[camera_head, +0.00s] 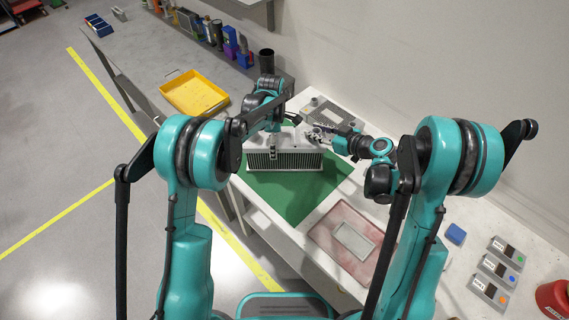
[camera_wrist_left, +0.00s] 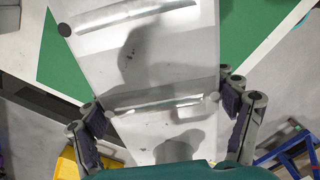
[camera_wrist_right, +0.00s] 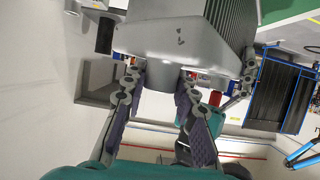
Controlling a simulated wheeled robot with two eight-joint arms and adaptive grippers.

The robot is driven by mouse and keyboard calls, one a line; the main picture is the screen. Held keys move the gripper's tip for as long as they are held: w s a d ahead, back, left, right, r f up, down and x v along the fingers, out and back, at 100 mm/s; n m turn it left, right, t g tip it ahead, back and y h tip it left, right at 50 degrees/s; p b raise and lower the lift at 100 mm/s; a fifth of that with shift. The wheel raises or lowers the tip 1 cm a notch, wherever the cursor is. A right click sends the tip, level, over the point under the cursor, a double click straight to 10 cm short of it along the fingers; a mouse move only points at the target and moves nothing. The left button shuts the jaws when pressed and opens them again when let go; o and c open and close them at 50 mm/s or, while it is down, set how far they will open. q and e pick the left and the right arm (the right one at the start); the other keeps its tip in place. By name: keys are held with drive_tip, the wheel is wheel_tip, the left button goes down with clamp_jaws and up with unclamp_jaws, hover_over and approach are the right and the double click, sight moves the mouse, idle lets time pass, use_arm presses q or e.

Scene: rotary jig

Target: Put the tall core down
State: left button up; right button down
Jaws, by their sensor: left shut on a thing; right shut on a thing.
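The tall core (camera_head: 285,160) is a grey block with fins along its side and smooth silver ends. It is over the green mat (camera_head: 290,197); whether it touches the mat is hard to tell. My left gripper (camera_head: 275,143) is shut on its left part; in the left wrist view the fingers lie on both sides of its silver surface (camera_wrist_left: 150,60). My right gripper (camera_head: 318,136) is at its right end. In the right wrist view, its fingers close around a short round stub below the core's grey end (camera_wrist_right: 175,38).
A grey fixture plate (camera_head: 325,111) lies behind the core. A reddish tray (camera_head: 318,234) with a grey plate is at the front right. A yellow tray (camera_head: 170,91) sits on the other bench. Small grey boxes (camera_head: 490,291) and a blue block (camera_head: 455,233) lie at right.

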use_arm(q)
drive_tip(key=o, duration=1.6)
drive_tip(key=shift+f, duration=0.1)
use_arm(e)
drive_tip(key=c, duration=1.4)
unclamp_jaws()
drive_tip(key=shift+f, duration=0.15)
drive_tip(key=shift+c, duration=0.2)
use_arm(q)
drive_tip(key=shift+o, duration=0.8)
use_arm(e)
drive_tip(key=shift+o, duration=1.3)
drive_tip(key=shift+s, duration=0.1)
use_arm(q)
drive_tip(key=shift+s, duration=0.15)
use_arm(e)
drive_tip(key=shift+s, duration=0.1)
